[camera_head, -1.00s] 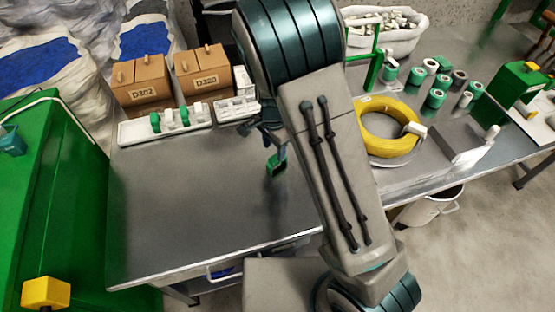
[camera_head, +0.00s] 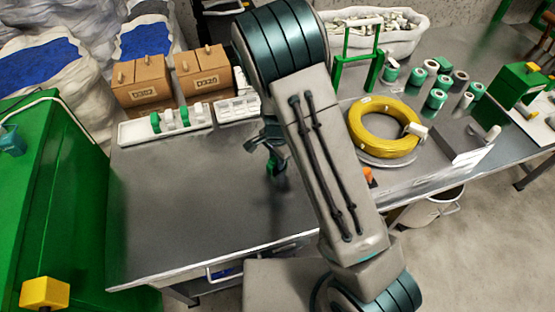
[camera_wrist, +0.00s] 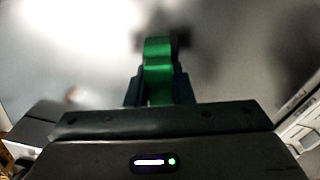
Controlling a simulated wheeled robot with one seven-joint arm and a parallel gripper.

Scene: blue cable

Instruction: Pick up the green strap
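The green strap (camera_wrist: 158,68) shows in the wrist view as a rounded green band between the two dark fingers of my gripper (camera_wrist: 160,90). The fingers sit against its sides, and my gripper looks shut on it. In the head view my gripper (camera_head: 270,150) is over the left part of the metal table, with a bit of green showing at its tips. The strap's far end is hidden. The blurred table surface behind it suggests that it is off the table, but the height is hard to tell.
A white rack (camera_head: 140,132) with green and white rolls and two cardboard boxes (camera_head: 140,80) stand at the back left. A yellow cable coil (camera_head: 375,145) and several green rolls (camera_head: 436,98) are to the right. The table's front left (camera_head: 190,215) is bare.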

